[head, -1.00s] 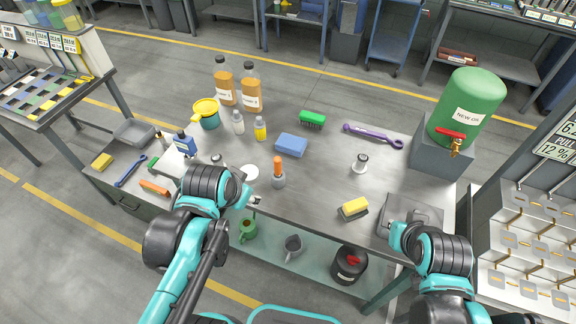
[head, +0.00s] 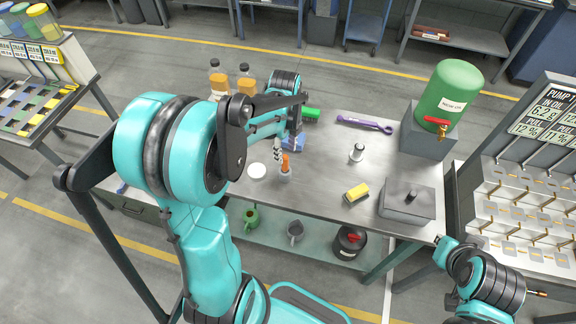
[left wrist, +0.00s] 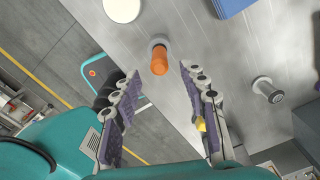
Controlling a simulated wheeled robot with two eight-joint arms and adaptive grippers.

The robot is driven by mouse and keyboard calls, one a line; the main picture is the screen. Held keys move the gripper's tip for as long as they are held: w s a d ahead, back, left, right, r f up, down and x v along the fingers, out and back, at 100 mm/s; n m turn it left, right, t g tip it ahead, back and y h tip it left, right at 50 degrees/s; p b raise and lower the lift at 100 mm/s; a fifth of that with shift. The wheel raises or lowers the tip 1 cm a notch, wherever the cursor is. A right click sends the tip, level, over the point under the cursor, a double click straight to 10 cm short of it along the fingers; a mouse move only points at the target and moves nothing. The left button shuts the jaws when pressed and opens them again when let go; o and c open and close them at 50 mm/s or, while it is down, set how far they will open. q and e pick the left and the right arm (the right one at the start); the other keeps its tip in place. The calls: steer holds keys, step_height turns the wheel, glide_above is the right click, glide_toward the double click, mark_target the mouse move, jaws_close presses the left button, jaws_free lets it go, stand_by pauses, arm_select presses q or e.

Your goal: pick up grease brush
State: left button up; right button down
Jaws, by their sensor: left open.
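The grease brush (head: 285,161) shows as an upright orange handle standing in a small grey cup (head: 285,175) on the workbench. Its bristle end is hidden in the cup. In the left wrist view the orange handle (left wrist: 160,62) lies near the fingertips, about midway between them in the picture. My left gripper (left wrist: 160,75) is open, with its two padded fingers wide apart and nothing held. In the head view my left gripper (head: 283,150) is partly hidden, close by the handle.
A white disc (head: 257,171) lies left of the cup. A blue sponge (head: 296,144) is behind it, partly covered by my arm. A yellow brush (head: 357,193), a grey lidded box (head: 407,201) and a small metal part (head: 357,153) stand to the right. Bare bench lies between.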

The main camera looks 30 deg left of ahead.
mark_target(285, 156)
arm_select(q)
step_height(285, 156, down, 5)
steer(key=shift+r+b, duration=0.1)
steer(key=shift+b, duration=0.4)
jaws_close()
steer(key=shift+r, duration=0.1)
step_height(285, 156, up, 4)
steer(key=shift+r+p, duration=0.2)
steer(key=shift+p, duration=0.45)
steer(key=w+d+r, duration=0.1)
steer(key=d+r, duration=0.2)
steer(key=d, duration=0.2)
steer(key=w+d+r+p, duration=0.1)
steer(key=d+r, duration=0.2)
steer(key=d, duration=0.3)
steer(key=shift+d+r, duration=0.2)
